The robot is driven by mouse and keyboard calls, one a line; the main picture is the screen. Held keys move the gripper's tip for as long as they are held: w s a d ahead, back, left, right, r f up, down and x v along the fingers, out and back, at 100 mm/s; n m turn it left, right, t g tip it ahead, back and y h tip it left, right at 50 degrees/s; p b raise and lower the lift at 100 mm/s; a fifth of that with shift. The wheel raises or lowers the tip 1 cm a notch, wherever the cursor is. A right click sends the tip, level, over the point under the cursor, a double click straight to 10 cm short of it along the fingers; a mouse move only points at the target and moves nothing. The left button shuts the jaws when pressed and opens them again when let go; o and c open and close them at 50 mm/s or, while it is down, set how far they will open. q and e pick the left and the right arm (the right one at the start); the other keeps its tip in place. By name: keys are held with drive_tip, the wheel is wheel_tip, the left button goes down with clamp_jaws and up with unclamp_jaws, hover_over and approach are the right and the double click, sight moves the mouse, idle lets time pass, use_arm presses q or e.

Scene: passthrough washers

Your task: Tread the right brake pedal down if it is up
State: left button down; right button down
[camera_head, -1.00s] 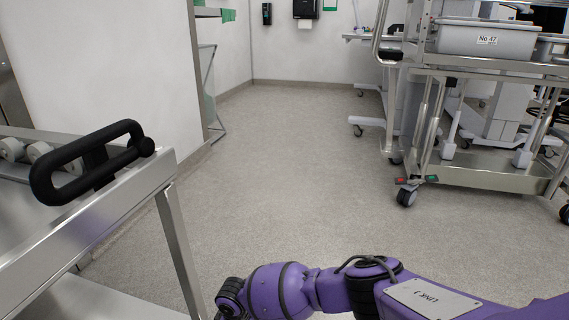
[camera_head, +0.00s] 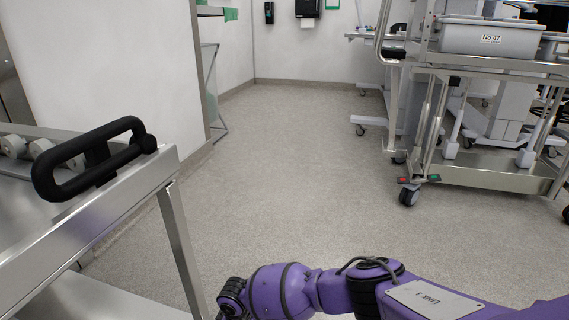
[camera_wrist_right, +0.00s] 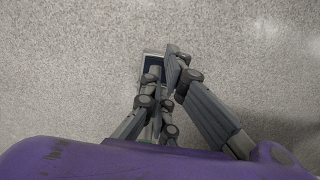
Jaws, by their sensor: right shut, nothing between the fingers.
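In the right wrist view my right gripper (camera_wrist_right: 166,64) is shut and empty, pointing down at the floor. Its fingertips partly cover a small dark pad with a pale metal edge (camera_wrist_right: 147,58), which may be a pedal. I cannot tell whether that pad is up or down, or whether the fingers touch it. In the head view my purple right arm (camera_head: 285,291) reaches down at the bottom; its gripper is out of that view. Red (camera_head: 404,180) and green (camera_head: 434,178) pedals show low on the cart at right. My left gripper is not in view.
A metal cart with a black handle (camera_head: 95,160) stands close at left. A steel cart (camera_head: 500,170) on casters, carrying a grey bin (camera_head: 487,38), stands at right. The grey floor (camera_head: 290,170) between them is clear.

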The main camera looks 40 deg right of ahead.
use_arm(q)
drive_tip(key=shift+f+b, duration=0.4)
drive_tip(key=shift+b, duration=0.05)
use_arm(e)
drive_tip(key=shift+f, duration=0.65)
drive_tip(key=shift+f, duration=0.1)
